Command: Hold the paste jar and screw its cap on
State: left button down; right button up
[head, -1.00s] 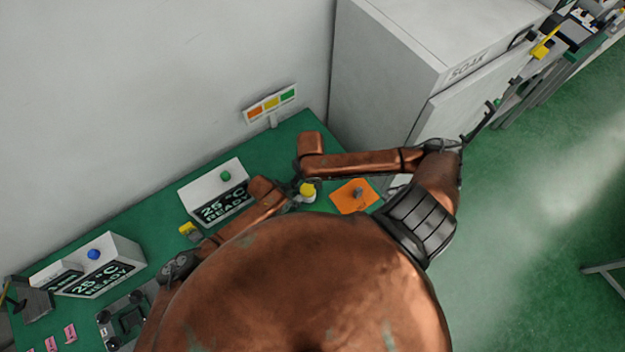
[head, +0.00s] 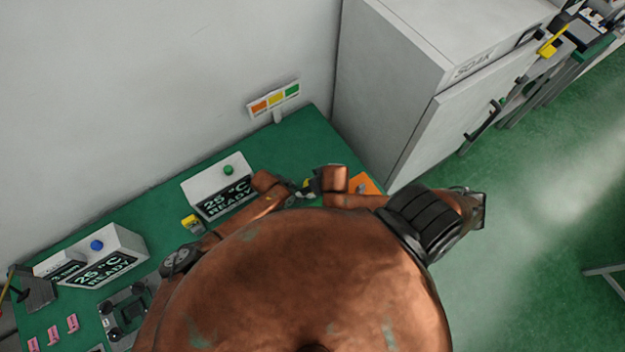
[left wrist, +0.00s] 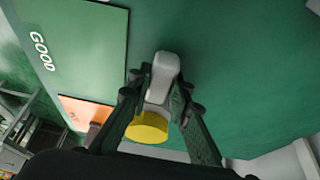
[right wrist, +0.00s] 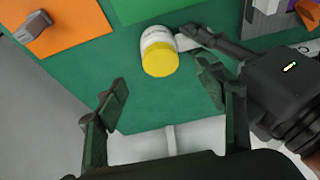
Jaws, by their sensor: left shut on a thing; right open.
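The paste jar (right wrist: 156,36) is white with a yellow cap (right wrist: 160,60) on its top; I cannot tell how tightly the cap sits. My left gripper (head: 302,190) is shut on the jar and reaches it from the right in the right wrist view. In the left wrist view the yellow cap (left wrist: 148,127) shows between the fingers, with little of the white body visible. My right gripper (right wrist: 165,90) is open and empty, its fingers apart on either side of the cap's line and short of it. In the head view my right arm partly hides the jar.
An orange mat (right wrist: 72,30) with a grey knob-like piece (right wrist: 38,22) lies close by. A green mat marked GOOD (left wrist: 75,45) is near too. White display boxes (head: 218,187) stand along the green table (head: 290,150). A big white SOAK cabinet (head: 400,90) stands behind.

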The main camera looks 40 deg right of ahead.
jog(key=x, duration=0.6)
jog(key=shift+w+f, duration=0.15)
jog(key=shift+f, duration=0.15)
jog(key=shift+c, duration=0.2)
jog(key=c, duration=1.2)
jog(key=shift+o, duration=0.2)
jog(key=m, duration=0.1)
jog(key=m+h, duration=0.1)
jog(key=m, duration=0.1)
jog(key=shift+a, duration=0.25)
jog(key=shift+m+g+h, duration=0.4)
jog(key=shift+m+h, duration=0.1)
jog(key=shift+m, duration=0.6)
jog(key=o, duration=1.3)
jog(key=shift+w, duration=0.1)
jog(key=shift+c, duration=0.2)
